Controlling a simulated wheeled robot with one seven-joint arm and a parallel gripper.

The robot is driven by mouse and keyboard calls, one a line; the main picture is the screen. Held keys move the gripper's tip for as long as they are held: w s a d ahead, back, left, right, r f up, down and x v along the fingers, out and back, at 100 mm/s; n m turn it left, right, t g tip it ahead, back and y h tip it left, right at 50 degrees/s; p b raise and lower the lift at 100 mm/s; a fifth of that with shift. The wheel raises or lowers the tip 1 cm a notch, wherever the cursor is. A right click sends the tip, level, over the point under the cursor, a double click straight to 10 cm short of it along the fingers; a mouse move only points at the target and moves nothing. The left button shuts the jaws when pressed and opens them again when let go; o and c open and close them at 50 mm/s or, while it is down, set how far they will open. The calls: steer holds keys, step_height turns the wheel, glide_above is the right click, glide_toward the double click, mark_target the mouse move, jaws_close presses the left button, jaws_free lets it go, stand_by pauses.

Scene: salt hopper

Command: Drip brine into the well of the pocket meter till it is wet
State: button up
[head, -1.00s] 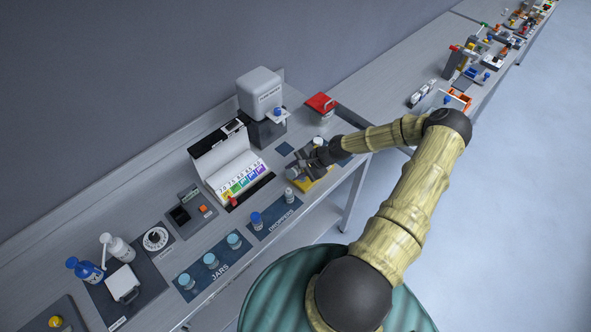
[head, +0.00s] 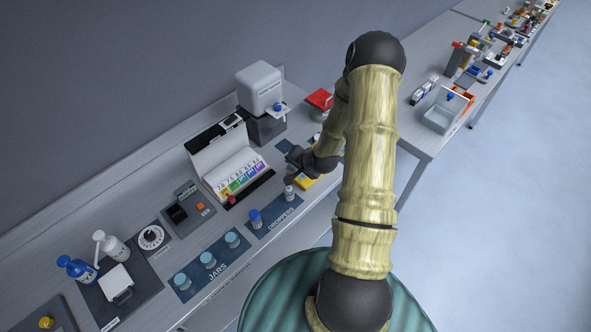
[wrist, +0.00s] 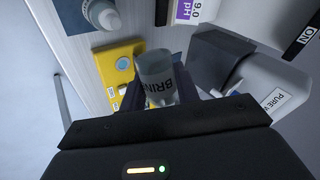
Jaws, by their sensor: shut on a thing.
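The yellow pocket meter (head: 305,182) lies flat on the bench, partly hidden by my arm in the head view. In the wrist view the meter (wrist: 110,60) shows a round spot (wrist: 123,64), which looks like the well; I cannot tell whether it is wet. My gripper (head: 292,167) is shut on a small clear bottle (wrist: 155,72) with lettering that starts "BRIN". The bottle appears beside the meter in the wrist view, its pale end pointing away from my palm. The height of the bottle above the bench is unclear.
A white-topped dropper (head: 289,193) and a blue-topped dropper (head: 255,219) stand on the droppers mat. The pure water dispenser (head: 260,88) and the colour chart stand (head: 238,172) are behind. Three jars (head: 208,261) stand left. A red-lidded container (head: 319,98) stands behind the arm.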

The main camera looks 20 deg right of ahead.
steer(key=t+h+b, duration=0.1)
steer(key=b, duration=0.2)
steer(key=n+t+h+b, duration=0.1)
steer(key=h+b, duration=0.1)
steer(key=b, duration=0.2)
steer(key=shift+r+n, duration=0.2)
steer(key=shift+n, duration=0.1)
steer(key=t+h+b, duration=0.1)
steer(key=b, duration=0.2)
steer(key=n+t+h+b, duration=0.1)
steer(key=b, duration=0.3)
steer(key=shift+r+h+b, duration=0.3)
steer(key=shift+r, duration=0.1)
steer(key=n+t+h+b, duration=0.1)
steer(key=b, duration=0.4)
steer(key=r+n+t+h+b, duration=0.1)
steer(key=t+b, duration=0.1)
steer(key=b, duration=0.3)
steer(key=shift+r+n+h+b, duration=0.1)
steer(key=shift+n+h+b, duration=0.2)
steer(key=shift+n+b, duration=0.1)
steer(key=shift+t+h+b, duration=0.3)
steer(key=shift+b, duration=0.05)
steer(key=shift+r, duration=0.45)
steer(key=shift+a+f+n, duration=0.1)
steer(key=shift+n, duration=0.2)
